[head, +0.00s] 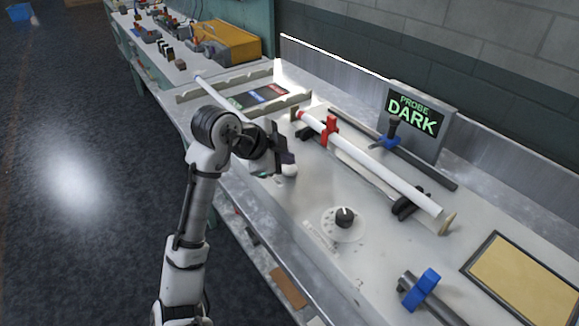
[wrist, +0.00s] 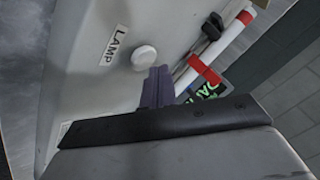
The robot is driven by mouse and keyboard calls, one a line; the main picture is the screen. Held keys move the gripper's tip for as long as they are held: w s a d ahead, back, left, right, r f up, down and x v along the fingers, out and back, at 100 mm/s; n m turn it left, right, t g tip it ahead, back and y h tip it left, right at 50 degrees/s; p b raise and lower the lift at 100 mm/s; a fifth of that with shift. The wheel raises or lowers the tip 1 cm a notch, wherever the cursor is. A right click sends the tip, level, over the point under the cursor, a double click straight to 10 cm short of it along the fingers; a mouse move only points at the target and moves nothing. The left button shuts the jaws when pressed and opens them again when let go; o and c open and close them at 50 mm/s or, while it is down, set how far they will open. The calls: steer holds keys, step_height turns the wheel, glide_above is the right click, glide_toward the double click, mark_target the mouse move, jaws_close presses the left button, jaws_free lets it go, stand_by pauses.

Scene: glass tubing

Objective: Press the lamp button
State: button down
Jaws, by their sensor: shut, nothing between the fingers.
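The lamp button is a round white cap (wrist: 144,57) on the bench top beside a "LAMP" label (wrist: 115,45) in the wrist view. In the head view the white button (head: 289,170) shows just right of my gripper. My gripper (head: 284,160) is shut and empty, above the bench near its front edge. In the wrist view the dark closed fingers (wrist: 158,84) point toward the button, with their tips just below and right of it in the picture. I cannot tell whether they touch it.
A white tube (head: 385,172) with a red clamp (head: 331,130) lies on supports behind. A dial (head: 344,216) sits to the right. A screen (head: 414,115) reads "PROBE DARK". A blue-handled tool (head: 421,289) and a tan framed pad (head: 525,280) are at the right front.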

mark_target(285, 170)
steer(key=shift+r+p, duration=2)
steer(key=shift+r, duration=1)
